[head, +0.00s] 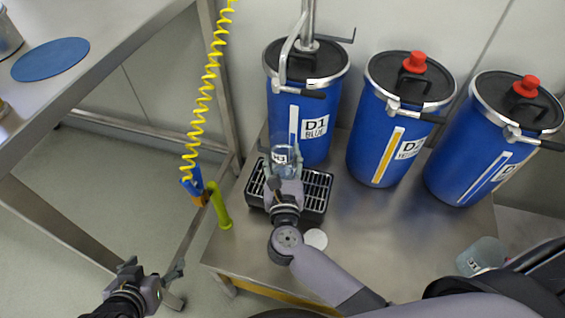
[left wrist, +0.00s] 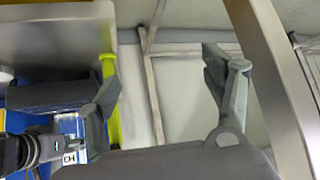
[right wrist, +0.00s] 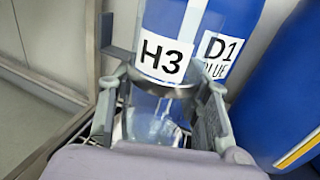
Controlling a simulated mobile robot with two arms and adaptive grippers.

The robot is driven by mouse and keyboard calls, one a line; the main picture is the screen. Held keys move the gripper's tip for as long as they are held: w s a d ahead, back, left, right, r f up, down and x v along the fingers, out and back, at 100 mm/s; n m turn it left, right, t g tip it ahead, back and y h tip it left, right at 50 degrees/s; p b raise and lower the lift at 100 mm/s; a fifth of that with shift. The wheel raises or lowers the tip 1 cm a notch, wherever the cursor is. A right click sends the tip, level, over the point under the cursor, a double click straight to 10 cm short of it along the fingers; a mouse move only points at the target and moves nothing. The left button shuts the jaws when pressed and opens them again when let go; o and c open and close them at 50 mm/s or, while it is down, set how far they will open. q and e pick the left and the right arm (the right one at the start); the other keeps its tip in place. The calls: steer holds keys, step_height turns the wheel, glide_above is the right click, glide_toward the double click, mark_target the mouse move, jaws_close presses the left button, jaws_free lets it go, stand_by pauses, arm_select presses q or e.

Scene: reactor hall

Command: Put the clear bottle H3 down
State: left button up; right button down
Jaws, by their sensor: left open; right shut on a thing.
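The clear bottle H3 (head: 284,160) is in my right gripper (head: 284,172), over the black drip tray (head: 318,190) in front of the blue drum D1 (head: 314,128). In the right wrist view the bottle (right wrist: 152,118) shows its H3 label, with the fingers of my right gripper (right wrist: 160,95) on both sides of it. I cannot tell whether its base touches the grate. My left gripper (head: 150,276) is open and empty, low at the left beside the steel table. Its spread fingers also show in the left wrist view (left wrist: 165,85).
Two more blue drums, D2 (head: 385,135) and another (head: 470,150), stand to the right. A white disc (head: 316,239) lies in front of the tray. Another clear container (head: 482,256) stands at the right. A yellow coiled hose (head: 207,90) hangs at the left.

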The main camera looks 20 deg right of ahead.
steer(key=shift+f, duration=0.8)
arm_select(q)
steer(key=w+r+t, duration=0.1)
steer(key=w+d+r+t, duration=0.1)
steer(key=w, duration=0.1)
steer(key=shift+d+r+h, duration=0.1)
steer(key=shift+r+h, duration=0.05)
steer(key=shift+h, duration=0.15)
arm_select(e)
steer(key=shift+f, duration=0.1)
arm_select(q)
steer(key=shift+w, duration=0.1)
arm_select(e)
steer(key=shift+f+b, duration=0.15)
steer(key=shift+b, duration=0.2)
steer(key=c, duration=0.9)
jaws_free()
arm_select(q)
steer(key=shift+w+d+r+t, duration=0.15)
steer(key=shift+w+r+t, duration=0.2)
steer(key=shift+r+t, duration=0.05)
arm_select(e)
steer(key=shift+o, duration=0.2)
